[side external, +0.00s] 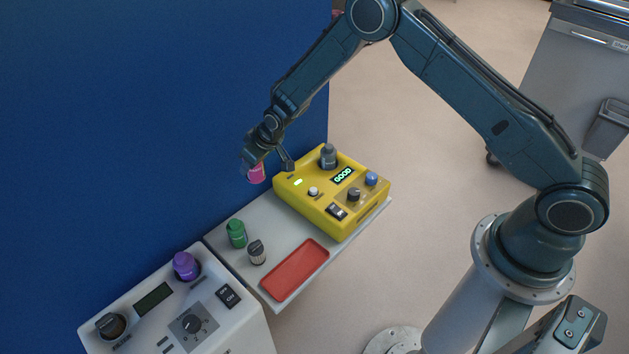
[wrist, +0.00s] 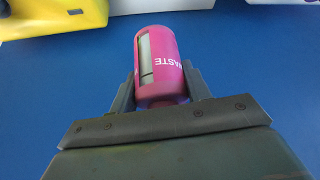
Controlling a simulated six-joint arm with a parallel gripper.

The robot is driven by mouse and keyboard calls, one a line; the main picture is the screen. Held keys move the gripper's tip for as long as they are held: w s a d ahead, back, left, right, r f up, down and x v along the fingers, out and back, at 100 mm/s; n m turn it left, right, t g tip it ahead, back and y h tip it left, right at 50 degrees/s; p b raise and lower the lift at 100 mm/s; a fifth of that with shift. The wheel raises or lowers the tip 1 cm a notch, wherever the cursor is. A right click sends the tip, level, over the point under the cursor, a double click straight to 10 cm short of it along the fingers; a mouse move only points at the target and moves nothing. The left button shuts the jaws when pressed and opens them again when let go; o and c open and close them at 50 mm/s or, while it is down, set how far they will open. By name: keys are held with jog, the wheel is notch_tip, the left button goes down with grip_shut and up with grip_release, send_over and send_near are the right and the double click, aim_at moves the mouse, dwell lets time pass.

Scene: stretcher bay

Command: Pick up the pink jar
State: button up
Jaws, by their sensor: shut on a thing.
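The pink jar (wrist: 160,60) has a pale label strip and white lettering that reads "ASTE" in part. My gripper (wrist: 160,88) is shut on it, with one finger on each side, in the wrist view. In the side external view the pink jar (side external: 256,173) hangs below my gripper (side external: 266,163), partly hidden by it. It is close to the blue wall panel and just left of the yellow device, and appears to be held above the shelf.
The yellow device (side external: 318,212) with a grey jar (side external: 328,156) stands beside my gripper. A green jar (side external: 237,233), a grey-capped jar (side external: 257,252) and a red tray (side external: 294,270) are on the shelf. A white device (side external: 215,309) holds a purple jar (side external: 186,266). The blue panel (side external: 150,110) is close behind.

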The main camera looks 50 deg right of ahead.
jog(key=shift+r, duration=0.65)
jog(key=s+a+n+g+y, duration=0.15)
jog(key=s+a+n, duration=0.35)
jog(key=s, duration=0.5)
jog(key=s+a+n+g+y, duration=0.15)
jog(key=s+a+n, duration=0.3)
jog(key=s, duration=0.55)
notch_tip(320, 180, down, 16)
jog(key=shift+w+a+r+m+t+y, duration=0.2)
jog(key=shift+r+m+t+y, duration=0.1)
jog(key=shift+m+y, duration=0.1)
jog(key=shift+f, duration=0.2)
jog(key=shift+f, duration=1.75)
jog(key=shift+f, duration=0.1)
